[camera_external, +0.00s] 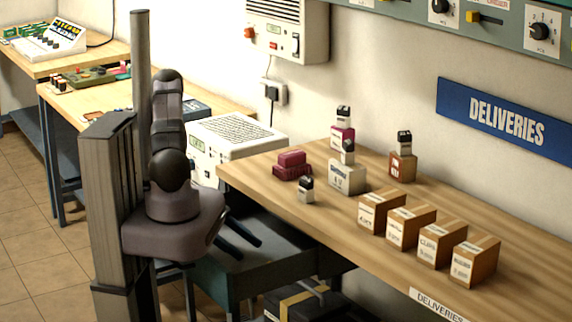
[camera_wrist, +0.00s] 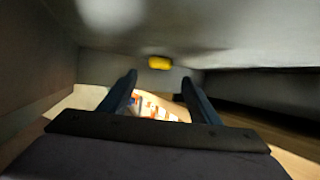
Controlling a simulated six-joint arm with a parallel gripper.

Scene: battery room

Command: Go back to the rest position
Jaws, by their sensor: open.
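My gripper (camera_external: 247,246) is low in front of the deliveries bench, beside its left end. Its two dark fingers point down and to the right. In the wrist view my gripper (camera_wrist: 160,80) has its fingers apart with nothing held between them. Beyond the fingers is a blurred white and orange patterned thing (camera_wrist: 158,107) that I cannot identify. A small yellow block-like thing (camera_wrist: 159,62) shows on a grey surface farther off.
The wooden deliveries bench (camera_external: 520,265) carries several cardboard boxes (camera_external: 379,211), a maroon item (camera_external: 292,166) and small black-and-white pieces (camera_external: 306,189). A dark trolley or shelf (camera_external: 290,245) stands below. A white vented unit (camera_external: 238,135) is behind my arm.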

